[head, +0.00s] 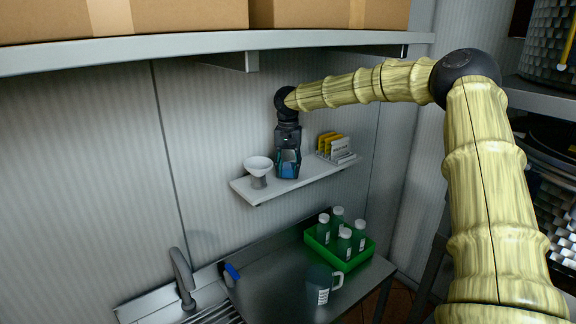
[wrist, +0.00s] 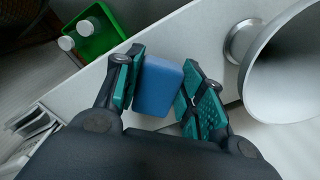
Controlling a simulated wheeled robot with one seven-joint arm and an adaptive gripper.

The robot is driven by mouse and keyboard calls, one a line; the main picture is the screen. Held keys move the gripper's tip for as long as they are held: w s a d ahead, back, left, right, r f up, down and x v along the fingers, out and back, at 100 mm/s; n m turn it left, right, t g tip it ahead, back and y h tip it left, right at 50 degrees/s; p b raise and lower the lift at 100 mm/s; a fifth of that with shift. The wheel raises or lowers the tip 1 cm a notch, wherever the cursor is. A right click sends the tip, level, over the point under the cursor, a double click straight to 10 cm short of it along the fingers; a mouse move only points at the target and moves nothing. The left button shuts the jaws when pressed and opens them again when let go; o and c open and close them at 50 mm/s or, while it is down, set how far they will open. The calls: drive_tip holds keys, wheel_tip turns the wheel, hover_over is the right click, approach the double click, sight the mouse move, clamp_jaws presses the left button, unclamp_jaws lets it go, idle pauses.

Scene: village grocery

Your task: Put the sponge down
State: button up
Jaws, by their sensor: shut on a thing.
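The blue sponge (wrist: 158,87) is between the two green-padded fingers of my gripper (wrist: 158,90) in the wrist view. In the head view my gripper (head: 288,164) points down at the small white wall shelf (head: 290,186), between a white footed bowl and a yellow-and-white stack. The sponge is mostly hidden by the fingers there. I cannot tell whether the sponge touches the shelf.
The white bowl (head: 258,166) stands close on the left of my gripper, and the packets (head: 333,147) on its right. Below are a green crate (head: 338,255) with several bottles, a jug (head: 321,285) and a tap (head: 182,276). A large shelf (head: 190,47) with boxes is above.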

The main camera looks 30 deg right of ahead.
sight(287, 167)
drive_tip(key=shift+w+a+f, duration=0.15)
drive_tip(key=shift+w+f, duration=0.2)
drive_tip(key=o, duration=0.9)
drive_tip(key=shift+c, duration=0.2)
drive_tip(key=shift+o, duration=0.3)
drive_tip(key=shift+s+r, duration=0.1)
drive_tip(key=shift+s, duration=0.1)
drive_tip(key=shift+w, duration=0.1)
drive_tip(key=shift+r, duration=0.1)
drive_tip(key=shift+r+b, duration=0.3)
drive_tip(key=shift+b, duration=0.25)
drive_tip(key=shift+r+b, duration=1.35)
drive_tip(key=shift+r, duration=2)
